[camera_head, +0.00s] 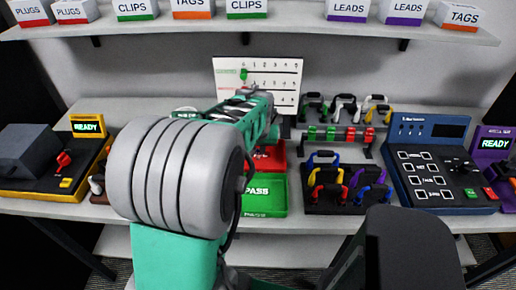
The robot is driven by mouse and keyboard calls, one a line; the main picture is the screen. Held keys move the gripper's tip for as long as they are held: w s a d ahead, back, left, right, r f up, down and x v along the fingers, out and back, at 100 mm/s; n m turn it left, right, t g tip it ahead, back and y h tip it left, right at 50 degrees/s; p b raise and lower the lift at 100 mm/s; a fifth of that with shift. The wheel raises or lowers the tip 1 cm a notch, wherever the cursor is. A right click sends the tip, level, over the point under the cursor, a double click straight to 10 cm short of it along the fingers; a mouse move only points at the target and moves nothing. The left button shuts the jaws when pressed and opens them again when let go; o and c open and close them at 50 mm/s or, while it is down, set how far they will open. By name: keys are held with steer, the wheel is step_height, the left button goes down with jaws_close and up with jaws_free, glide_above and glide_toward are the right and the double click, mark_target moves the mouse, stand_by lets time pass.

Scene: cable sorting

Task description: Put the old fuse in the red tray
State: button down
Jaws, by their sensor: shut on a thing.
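The red tray (270,157) lies on the bench just behind the green tray. My arm covers its left part. My gripper (285,126) is at the far end of my arm, behind the red tray and beside the left end of a rail. It is mostly hidden by my arm and looks shut. What it holds is too small and covered to make out. Several small green and red pieces (350,134) stand on the rail; I cannot tell whether any is an old fuse.
The green tray (265,196) marked PASS is in front of the red tray. A dark holder of coloured cable loops (336,201) stands to its right, with a blue tester (435,164) beyond. A white chart (282,72) stands behind. Labelled boxes line the shelf (270,31) above.

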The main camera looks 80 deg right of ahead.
steer(key=c, duration=1.3)
jaws_free()
steer(key=shift+o, duration=0.2)
steer(key=o, duration=0.5)
step_height(320, 180, up, 8)
steer(key=p, duration=0.5)
